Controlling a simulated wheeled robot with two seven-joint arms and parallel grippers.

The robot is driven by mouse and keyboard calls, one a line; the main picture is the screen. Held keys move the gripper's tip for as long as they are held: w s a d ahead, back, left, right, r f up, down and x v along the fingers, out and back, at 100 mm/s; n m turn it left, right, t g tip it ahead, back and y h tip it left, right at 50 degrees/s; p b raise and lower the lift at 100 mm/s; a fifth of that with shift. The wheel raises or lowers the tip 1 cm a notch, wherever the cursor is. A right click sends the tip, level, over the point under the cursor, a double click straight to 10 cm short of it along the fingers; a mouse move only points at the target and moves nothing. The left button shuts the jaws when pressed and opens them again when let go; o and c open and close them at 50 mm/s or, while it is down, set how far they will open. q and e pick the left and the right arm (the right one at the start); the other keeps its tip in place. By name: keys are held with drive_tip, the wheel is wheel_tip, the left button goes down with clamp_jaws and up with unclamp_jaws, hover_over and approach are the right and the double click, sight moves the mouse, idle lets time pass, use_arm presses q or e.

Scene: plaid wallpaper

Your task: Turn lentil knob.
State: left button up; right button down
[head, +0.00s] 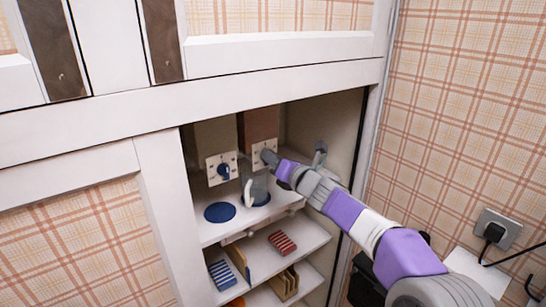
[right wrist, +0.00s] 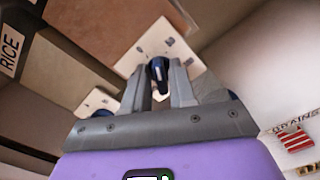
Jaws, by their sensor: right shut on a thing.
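Two dispensers hang side by side in the cabinet, each with a cream dial plate and a dark blue knob. The right dispenser (head: 259,124) has brown contents, and its plate (head: 257,161) shows behind my right gripper (head: 270,158). In the right wrist view, my right gripper (right wrist: 160,90) is shut on this dispenser's knob (right wrist: 158,70), in front of its plate (right wrist: 150,45). No lentil label is readable. The left dispenser's knob (head: 224,171) is free. A clear jug (head: 256,187) stands below the right dispenser. My left gripper is not in view.
A blue disc (head: 219,212) lies on the shelf below the left dispenser. Lower shelves hold red-striped packs (head: 282,243) and other packs. A RICE label (right wrist: 10,48) shows in the right wrist view. The cabinet's right wall is close beside my right arm.

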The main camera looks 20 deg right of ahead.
drive_tip(key=shift+f+m+p, duration=0.2)
drive_tip(key=shift+m+p, duration=2.45)
drive_tip(key=shift+m, duration=4.75)
drive_tip(key=shift+f+m+p, duration=0.15)
drive_tip(key=shift+m+p, duration=2.5)
drive_tip(key=shift+m, duration=4.75)
drive_tip(key=shift+a, duration=0.1)
drive_tip(key=c, duration=1.2)
unclamp_jaws()
